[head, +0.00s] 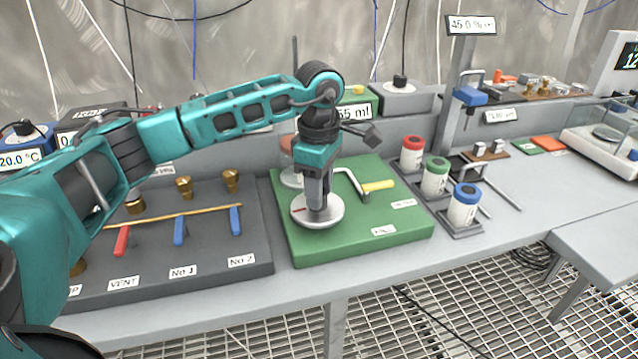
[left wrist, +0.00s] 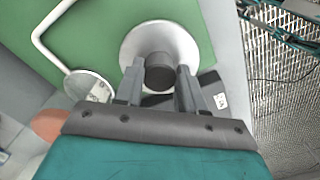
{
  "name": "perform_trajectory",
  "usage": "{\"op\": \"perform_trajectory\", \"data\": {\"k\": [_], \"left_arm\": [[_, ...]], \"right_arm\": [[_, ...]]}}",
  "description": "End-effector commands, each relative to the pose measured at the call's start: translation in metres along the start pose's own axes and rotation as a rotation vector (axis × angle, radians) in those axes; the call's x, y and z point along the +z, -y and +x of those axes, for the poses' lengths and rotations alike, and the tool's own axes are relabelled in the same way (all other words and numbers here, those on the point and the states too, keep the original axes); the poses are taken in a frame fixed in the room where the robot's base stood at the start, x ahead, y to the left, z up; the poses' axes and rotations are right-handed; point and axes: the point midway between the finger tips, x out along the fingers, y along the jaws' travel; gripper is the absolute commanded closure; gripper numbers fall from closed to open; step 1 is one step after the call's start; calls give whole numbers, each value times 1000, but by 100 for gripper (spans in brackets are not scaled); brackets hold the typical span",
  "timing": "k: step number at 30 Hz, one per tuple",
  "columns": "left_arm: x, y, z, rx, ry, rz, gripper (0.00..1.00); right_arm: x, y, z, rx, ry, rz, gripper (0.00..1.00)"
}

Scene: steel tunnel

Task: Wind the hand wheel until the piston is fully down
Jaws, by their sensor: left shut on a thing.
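In the left wrist view the wheel (left wrist: 185,45) has a dark central knob (left wrist: 158,72). My left gripper (head: 317,205) points straight down over the wheel, its fingers on either side of the knob, shut on it. The wheel's middle is hidden by the fingers in the head view. Behind my gripper is a partly hidden reddish disc (head: 286,146); I cannot tell whether it belongs to the piston. My right gripper is not in view.
A display reading ending "55 ml" (head: 354,108) is behind. A dark valve panel (head: 220,262) lies left; red, green and blue-capped jars (head: 463,206) stand right.

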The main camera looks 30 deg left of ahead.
Motion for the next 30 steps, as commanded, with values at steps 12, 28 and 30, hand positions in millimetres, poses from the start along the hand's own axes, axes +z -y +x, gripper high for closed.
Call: {"op": "perform_trajectory", "data": {"k": [12,28,30], "left_arm": [[-1,-2,-2,3,-2,-399,91],[-2,-3,-2,3,-2,-903,91],[-3,-3,-2,3,-2,-969,91]], "right_arm": [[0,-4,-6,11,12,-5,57],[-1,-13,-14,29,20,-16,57],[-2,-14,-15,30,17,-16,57]]}}
